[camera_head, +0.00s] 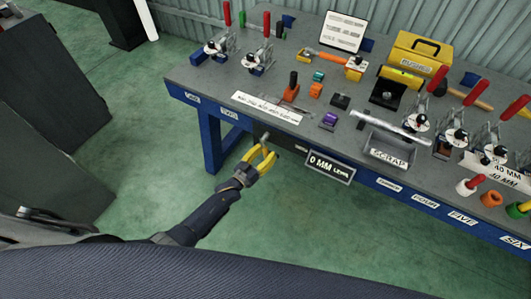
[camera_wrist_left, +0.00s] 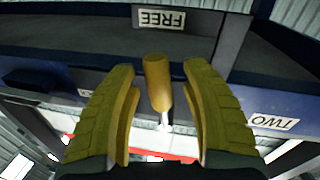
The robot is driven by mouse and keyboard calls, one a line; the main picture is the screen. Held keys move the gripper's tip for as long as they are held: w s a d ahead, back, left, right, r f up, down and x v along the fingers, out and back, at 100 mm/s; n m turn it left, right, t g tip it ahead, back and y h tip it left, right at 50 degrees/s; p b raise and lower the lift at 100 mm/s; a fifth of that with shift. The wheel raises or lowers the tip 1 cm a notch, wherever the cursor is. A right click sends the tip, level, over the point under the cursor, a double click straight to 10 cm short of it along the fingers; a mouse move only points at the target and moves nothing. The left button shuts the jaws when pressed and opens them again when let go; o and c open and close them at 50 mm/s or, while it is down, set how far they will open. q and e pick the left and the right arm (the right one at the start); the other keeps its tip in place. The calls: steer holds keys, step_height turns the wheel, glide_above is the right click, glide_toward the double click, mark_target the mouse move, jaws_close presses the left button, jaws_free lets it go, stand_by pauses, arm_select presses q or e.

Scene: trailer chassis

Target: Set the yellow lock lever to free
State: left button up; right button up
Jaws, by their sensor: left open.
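The yellow lock lever (camera_wrist_left: 158,84) stands between the two fingers of my left gripper (camera_wrist_left: 160,98) in the left wrist view. It has a rounded yellow grip on a thin pale rod, and no finger visibly touches it. A white FREE label (camera_wrist_left: 162,19) appears upside down above the lever's grip end in that view. In the head view my left gripper (camera_head: 263,154) is open, with yellow fingers at the bench's front edge. The lever cannot be made out clearly there. My right gripper is out of view.
The blue-framed bench (camera_head: 205,83) carries several red-handled clamps (camera_head: 228,28), a SCRAP tray (camera_head: 388,152) and a yellow toolbox (camera_head: 415,52). A "0 MM" sign (camera_head: 330,167) hangs right of the gripper. A TWO label (camera_wrist_left: 272,122) shows in the wrist view. Green floor lies clear in front.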

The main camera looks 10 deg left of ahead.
arm_select(q)
steer(key=v, duration=1.2)
steer(key=shift+f, duration=0.1)
steer(key=s+a+f+g+y, duration=0.2)
steer(key=s+a+f, duration=0.15)
steer(key=f, duration=0.45)
steer(key=s+a+f+m+g+y, duration=0.1)
steer(key=s+a+f+g+y, duration=0.15)
steer(key=s+f, duration=0.45)
steer(key=s+a+f+g+y, duration=0.2)
steer(key=a+f+g, duration=0.1)
steer(key=f, duration=0.7)
steer(key=s+f+g, duration=0.2)
steer(key=s+f, duration=0.2)
steer(key=s, duration=0.7)
steer(key=s+f+g+y, duration=0.1)
steer(key=s+f+g, duration=0.2)
steer(key=s, duration=0.9)
steer(key=s+f+g, duration=0.2)
steer(key=s+f, duration=0.4)
steer(key=s, duration=0.5)
steer(key=shift+s+d+n+y, duration=0.25)
steer(key=shift+d+n+y, duration=0.1)
steer(key=shift+n, duration=0.05)
